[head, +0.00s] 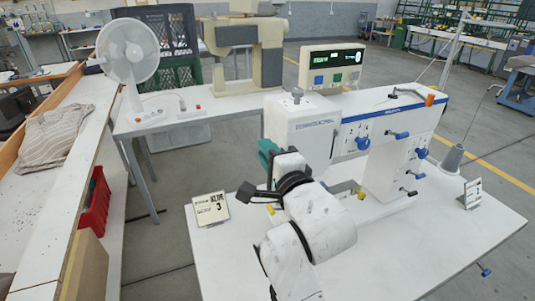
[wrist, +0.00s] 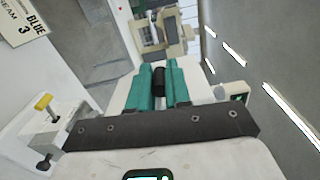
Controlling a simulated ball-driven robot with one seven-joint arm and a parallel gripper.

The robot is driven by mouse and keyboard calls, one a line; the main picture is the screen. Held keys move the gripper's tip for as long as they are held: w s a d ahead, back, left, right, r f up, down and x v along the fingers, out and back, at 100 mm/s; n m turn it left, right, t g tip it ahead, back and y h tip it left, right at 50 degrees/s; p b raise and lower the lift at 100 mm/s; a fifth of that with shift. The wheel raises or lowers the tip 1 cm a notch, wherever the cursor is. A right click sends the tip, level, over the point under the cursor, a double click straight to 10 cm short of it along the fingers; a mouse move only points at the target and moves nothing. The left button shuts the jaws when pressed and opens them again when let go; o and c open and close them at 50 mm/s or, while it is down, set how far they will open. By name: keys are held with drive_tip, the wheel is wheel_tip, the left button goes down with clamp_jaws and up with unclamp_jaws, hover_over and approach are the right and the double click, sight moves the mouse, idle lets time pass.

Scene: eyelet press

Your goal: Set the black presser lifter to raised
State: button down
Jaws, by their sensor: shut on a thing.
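The white sewing-type machine (head: 302,128) stands on the white table, with my arm in front of its left end. My gripper (head: 266,152) is at the left end of the machine head; its teal fingers show there. In the wrist view, the teal fingers of my gripper (wrist: 160,82) are closed around a black cylindrical piece, the black presser lifter (wrist: 159,77). The lifter's far end and mount are hidden by the fingers, so its angle is hard to tell. In the head view the lifter is hidden behind my gripper.
Blue knobs (head: 363,143) and small levers sit on the machine's front. A sign card (head: 210,208) stands on the table (head: 420,255) left of my arm. A thread cone (head: 452,159) and another card (head: 472,193) stand at right. The table's front right is clear.

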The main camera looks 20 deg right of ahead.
drive_tip(key=shift+d+r, duration=0.1)
drive_tip(key=shift+r, duration=0.2)
drive_tip(key=c, duration=1.3)
unclamp_jaws()
drive_tip(key=shift+c, duration=0.2)
drive_tip(key=shift+o, duration=1.2)
drive_tip(key=shift+f, duration=0.2)
drive_tip(key=s+b, duration=0.2)
drive_tip(key=s, duration=0.8)
drive_tip(key=shift+s, duration=0.4)
